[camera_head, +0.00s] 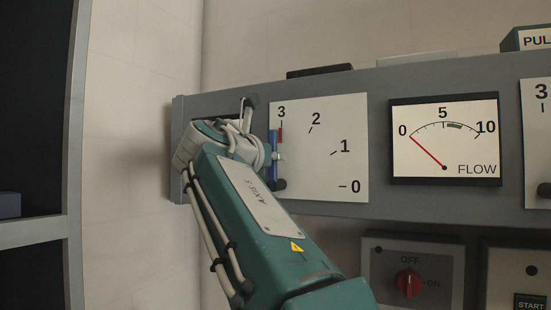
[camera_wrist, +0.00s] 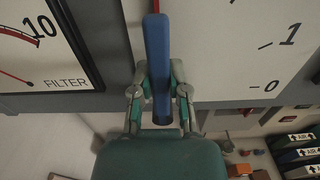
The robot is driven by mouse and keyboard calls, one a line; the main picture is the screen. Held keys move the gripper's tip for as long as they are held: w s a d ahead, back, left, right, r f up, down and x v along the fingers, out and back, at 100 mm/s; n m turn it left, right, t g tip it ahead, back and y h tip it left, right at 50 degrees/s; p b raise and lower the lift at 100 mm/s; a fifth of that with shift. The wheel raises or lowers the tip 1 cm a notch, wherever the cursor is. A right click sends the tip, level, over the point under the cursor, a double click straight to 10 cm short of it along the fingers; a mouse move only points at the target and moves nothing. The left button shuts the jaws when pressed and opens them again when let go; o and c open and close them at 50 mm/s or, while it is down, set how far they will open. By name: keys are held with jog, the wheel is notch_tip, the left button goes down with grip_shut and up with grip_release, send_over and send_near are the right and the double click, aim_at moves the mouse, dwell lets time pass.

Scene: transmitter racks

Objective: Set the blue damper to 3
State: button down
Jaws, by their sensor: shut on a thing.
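The blue damper lever (camera_head: 274,148) stands nearly upright on a white plate (camera_head: 335,130) marked 0 to 3, close below the 3. A red mark or tip (camera_head: 281,135) shows just under the 3. The lower end of the lever is at a dark pivot (camera_head: 279,184). In the wrist view the blue lever (camera_wrist: 158,45) runs between the fingers of my gripper (camera_wrist: 160,80), which is shut on it. In the head view my arm hides most of the gripper.
The FLOW gauge (camera_head: 444,140) right of the plate reads about 0. Below are a red OFF/ON knob (camera_head: 409,282) and a START panel (camera_head: 530,301). A second numbered plate (camera_head: 540,130) is at the right edge. The wrist view shows the FILTER gauge (camera_wrist: 62,50) and several AIR-labelled boxes (camera_wrist: 297,157).

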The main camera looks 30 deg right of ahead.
jog(key=shift+w, duration=0.1)
dwell(0.3)
jog(key=c, duration=0.6)
grip_release()
jog(key=shift+a+f, duration=0.1)
jog(key=v, duration=1.2)
